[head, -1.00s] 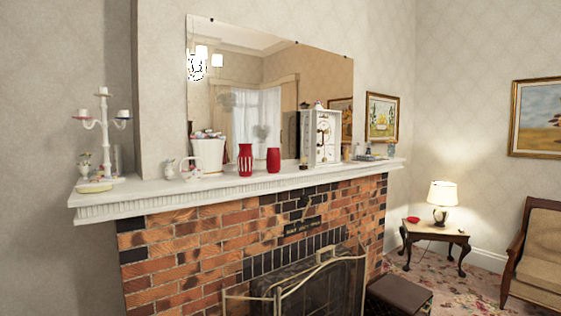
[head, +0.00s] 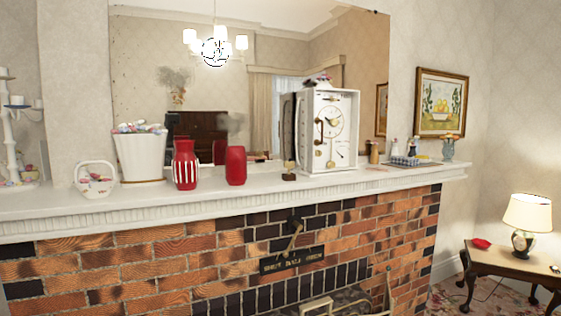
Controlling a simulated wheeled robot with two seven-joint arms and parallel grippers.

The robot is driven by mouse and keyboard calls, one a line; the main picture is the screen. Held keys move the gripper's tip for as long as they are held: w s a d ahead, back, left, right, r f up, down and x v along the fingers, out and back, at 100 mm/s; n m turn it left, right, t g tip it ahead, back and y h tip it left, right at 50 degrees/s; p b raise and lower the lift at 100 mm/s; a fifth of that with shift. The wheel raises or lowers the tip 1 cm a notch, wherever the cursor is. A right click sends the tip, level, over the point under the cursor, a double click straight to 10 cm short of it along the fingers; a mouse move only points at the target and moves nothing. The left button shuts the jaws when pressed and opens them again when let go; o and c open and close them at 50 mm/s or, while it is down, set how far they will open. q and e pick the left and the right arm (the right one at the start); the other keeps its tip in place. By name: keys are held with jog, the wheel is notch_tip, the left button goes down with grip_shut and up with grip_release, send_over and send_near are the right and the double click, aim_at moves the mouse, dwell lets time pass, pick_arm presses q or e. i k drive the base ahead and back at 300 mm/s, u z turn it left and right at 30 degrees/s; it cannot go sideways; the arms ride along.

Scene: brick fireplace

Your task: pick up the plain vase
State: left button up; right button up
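The plain vase (head: 235,166) is solid red with no stripes and stands upright on the white mantel shelf (head: 130,213). A second red vase (head: 185,165) with white vertical stripes stands just to its left, with a small gap between them. Neither of my grippers shows in the head view.
A white pot (head: 141,157) and a small white basket (head: 95,180) stand left of the vases. A white clock (head: 328,131) and a small dark object (head: 289,171) stand right. A mirror (head: 220,90) is behind. The brick fireplace (head: 170,270) lies below the shelf.

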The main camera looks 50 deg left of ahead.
aim_at(236, 158)
jog(key=i, duration=2.3)
jog(key=u, duration=2.3)
